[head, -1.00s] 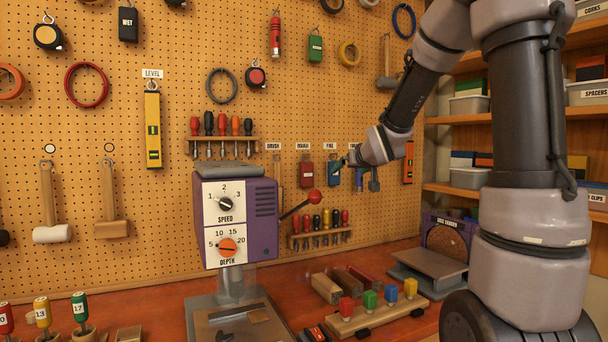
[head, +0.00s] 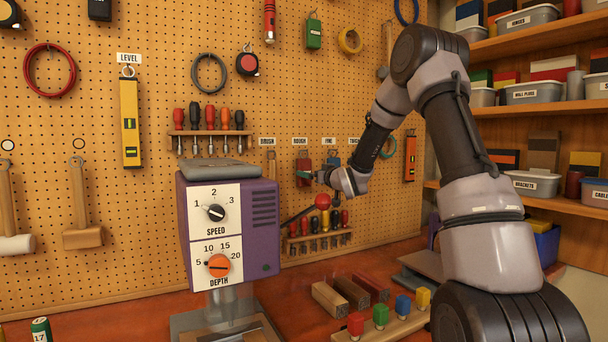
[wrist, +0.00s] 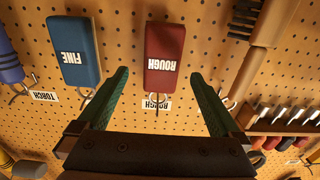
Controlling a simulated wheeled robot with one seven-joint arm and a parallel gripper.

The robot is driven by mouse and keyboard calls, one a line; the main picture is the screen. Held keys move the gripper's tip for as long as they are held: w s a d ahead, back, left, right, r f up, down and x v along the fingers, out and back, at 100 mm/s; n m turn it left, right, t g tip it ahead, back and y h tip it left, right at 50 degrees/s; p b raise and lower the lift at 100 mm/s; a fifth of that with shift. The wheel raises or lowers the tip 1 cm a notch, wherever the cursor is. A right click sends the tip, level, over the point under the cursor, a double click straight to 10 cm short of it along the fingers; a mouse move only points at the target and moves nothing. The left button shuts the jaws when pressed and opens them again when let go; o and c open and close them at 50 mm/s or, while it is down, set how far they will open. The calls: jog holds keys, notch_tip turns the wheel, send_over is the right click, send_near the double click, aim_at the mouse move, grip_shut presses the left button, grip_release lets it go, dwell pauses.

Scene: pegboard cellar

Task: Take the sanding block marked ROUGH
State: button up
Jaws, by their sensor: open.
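The red sanding block marked ROUGH (wrist: 165,50) hangs from a hook on the pegboard, under a ROUGH label. It shows upside down in the wrist view, beyond and between my fingertips. In the head view the red block (head: 304,163) is partly covered by my gripper's fingers. My gripper (wrist: 158,76) is open and faces the block, with nothing held. In the head view my gripper (head: 308,175) is at the pegboard, just in front of the block. Whether a finger touches it I cannot tell.
The blue FINE block (wrist: 74,50) hangs close beside the red one. A wooden-handled brush (wrist: 258,35) hangs on the other side. A screwdriver rack (wrist: 285,122) is nearby. The purple drill press (head: 232,230) stands on the bench in front, its red-knobbed lever (head: 322,201) below my gripper.

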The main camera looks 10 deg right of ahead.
aim_at(306, 168)
jog(key=x, duration=0.4)
jog(key=shift+w+a+r, duration=0.25)
jog(key=shift+w+a, duration=0.05)
jog(key=shift+w, duration=0.05)
jog(key=c, duration=1.5)
jog(key=shift+r, duration=0.15)
jog(key=shift+r, duration=0.3)
jog(key=v, duration=1.8)
jog(key=shift+r, duration=0.35)
jog(key=o, duration=0.8)
jog(key=shift+c, duration=0.2)
grip_shut()
